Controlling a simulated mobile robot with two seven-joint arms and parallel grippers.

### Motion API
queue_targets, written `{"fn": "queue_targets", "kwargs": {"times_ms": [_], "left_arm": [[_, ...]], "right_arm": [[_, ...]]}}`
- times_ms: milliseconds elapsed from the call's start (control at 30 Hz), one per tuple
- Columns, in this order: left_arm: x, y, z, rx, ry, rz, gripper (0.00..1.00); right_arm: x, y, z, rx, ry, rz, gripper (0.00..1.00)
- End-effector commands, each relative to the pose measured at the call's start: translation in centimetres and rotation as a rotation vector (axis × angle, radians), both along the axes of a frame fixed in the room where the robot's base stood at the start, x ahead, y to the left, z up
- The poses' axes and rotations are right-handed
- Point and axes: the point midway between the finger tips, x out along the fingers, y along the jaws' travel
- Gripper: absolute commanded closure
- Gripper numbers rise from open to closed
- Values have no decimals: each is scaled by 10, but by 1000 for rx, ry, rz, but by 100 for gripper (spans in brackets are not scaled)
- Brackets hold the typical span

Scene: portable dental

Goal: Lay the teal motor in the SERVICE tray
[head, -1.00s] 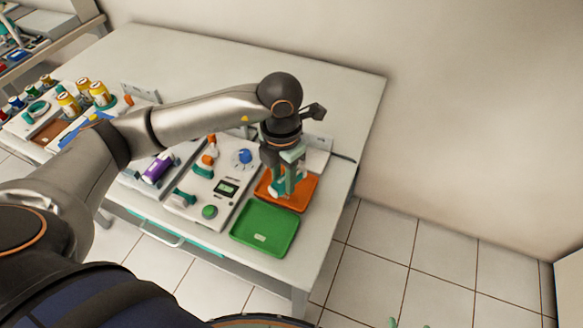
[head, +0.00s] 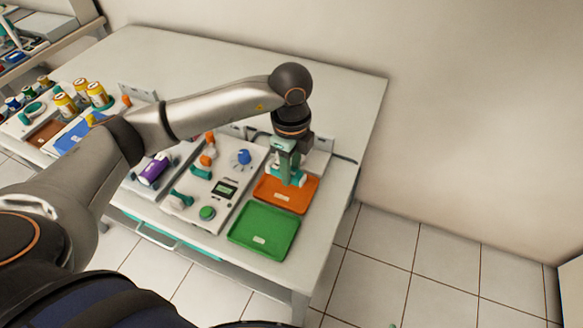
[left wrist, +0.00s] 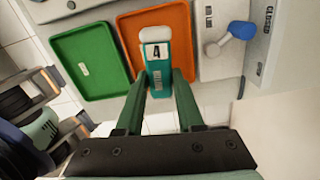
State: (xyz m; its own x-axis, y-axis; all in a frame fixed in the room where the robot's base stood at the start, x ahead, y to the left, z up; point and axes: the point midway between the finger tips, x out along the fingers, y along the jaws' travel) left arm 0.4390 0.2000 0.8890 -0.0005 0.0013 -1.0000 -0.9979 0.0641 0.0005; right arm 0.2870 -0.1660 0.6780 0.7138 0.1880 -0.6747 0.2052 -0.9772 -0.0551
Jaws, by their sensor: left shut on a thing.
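My left gripper (head: 288,176) points down at the orange tray (head: 294,202), with its green fingers shut on the teal motor (head: 275,179). I cannot tell whether the motor touches the tray floor. A green tray (head: 262,232) lies just in front of the orange one. Both trays carry small pale labels too small to read, so I cannot tell which is SERVICE.
Left of the trays stands a white control panel (head: 232,206) with a blue knob (head: 243,157), a small display and a green button. A purple cylinder (head: 155,168) and yellow-banded jars (head: 97,93) are farther left. The back of the table (head: 230,65) is clear.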

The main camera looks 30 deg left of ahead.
Motion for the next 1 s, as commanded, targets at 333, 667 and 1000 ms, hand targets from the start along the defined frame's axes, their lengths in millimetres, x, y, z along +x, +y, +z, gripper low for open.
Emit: {"fn": "queue_targets", "kwargs": {"times_ms": [333,667,1000], "left_arm": [[3,0,-6,-1,-1,126,100],[3,0,-32,-1,-2,123,100],[3,0,-47,0,-2,123,100]], "right_arm": [[0,0,-5,0,1,1,14],[6,11,-17,15,-1,18,14],[13,20,-20,23,-2,37,14]]}}
